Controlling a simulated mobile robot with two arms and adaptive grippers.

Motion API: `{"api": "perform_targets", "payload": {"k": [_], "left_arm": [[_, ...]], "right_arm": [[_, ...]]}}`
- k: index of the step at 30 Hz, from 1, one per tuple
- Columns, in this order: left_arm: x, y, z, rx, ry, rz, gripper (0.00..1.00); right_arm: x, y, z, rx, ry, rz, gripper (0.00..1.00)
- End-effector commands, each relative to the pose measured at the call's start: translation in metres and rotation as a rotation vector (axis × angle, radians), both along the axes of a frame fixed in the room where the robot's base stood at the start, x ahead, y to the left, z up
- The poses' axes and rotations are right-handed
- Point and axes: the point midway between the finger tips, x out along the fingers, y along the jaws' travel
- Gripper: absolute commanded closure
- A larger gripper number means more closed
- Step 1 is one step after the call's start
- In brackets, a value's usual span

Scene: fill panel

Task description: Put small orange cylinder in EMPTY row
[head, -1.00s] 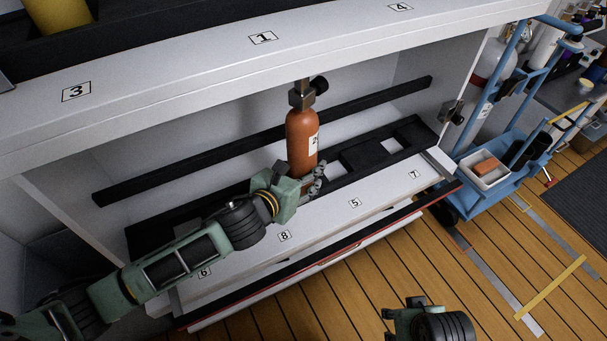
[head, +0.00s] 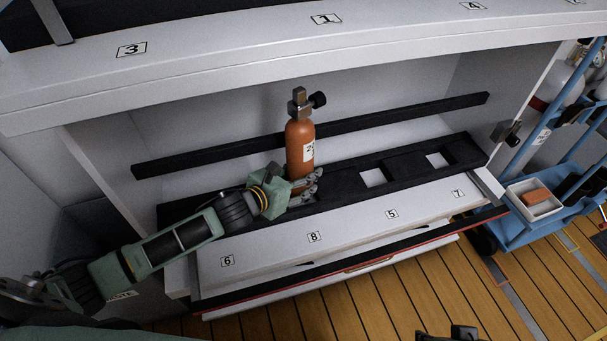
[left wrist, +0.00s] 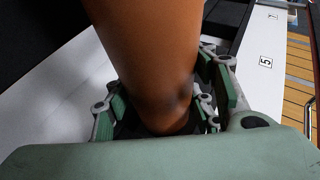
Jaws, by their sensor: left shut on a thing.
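The small orange cylinder (head: 299,148) has a dark valve on top and a pale label. It stands upright at the lower shelf, over the black slotted rack (head: 345,188) and behind label 8. My left gripper (head: 308,184) is shut around its lower part. In the left wrist view the orange body (left wrist: 150,60) sits between the green-padded fingers. The gripper hides the cylinder's base in the head view, so I cannot tell whether it rests in a slot. A small part of my right gripper (head: 450,333) shows at the bottom edge; its fingers are unclear.
The lower ledge carries labels 6, 8, 5 and 7 (head: 457,194). Square openings show in the rack to the cylinder's right. A black bar (head: 400,120) runs along the back. A blue cart (head: 555,235) stands at right.

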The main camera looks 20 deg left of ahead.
Motion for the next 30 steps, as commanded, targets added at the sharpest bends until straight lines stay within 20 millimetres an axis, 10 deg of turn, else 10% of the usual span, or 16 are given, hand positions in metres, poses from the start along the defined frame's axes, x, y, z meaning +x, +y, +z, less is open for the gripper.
{"api": "perform_targets", "payload": {"k": [22,23,30], "left_arm": [[0.003,-0.002,-0.02,-0.006,-0.014,-0.002,1.0],[-0.001,0.0,-0.029,0.001,0.003,0.001,0.47],[-0.001,0.0,-0.029,0.001,0.003,0.001,0.41]], "right_arm": [[0.037,0.01,0.003,0.031,-0.155,0.012,0.6],[0.038,0.01,0.003,0.032,-0.158,0.012,0.6],[0.038,0.01,0.003,0.031,-0.157,0.012,0.6]]}}
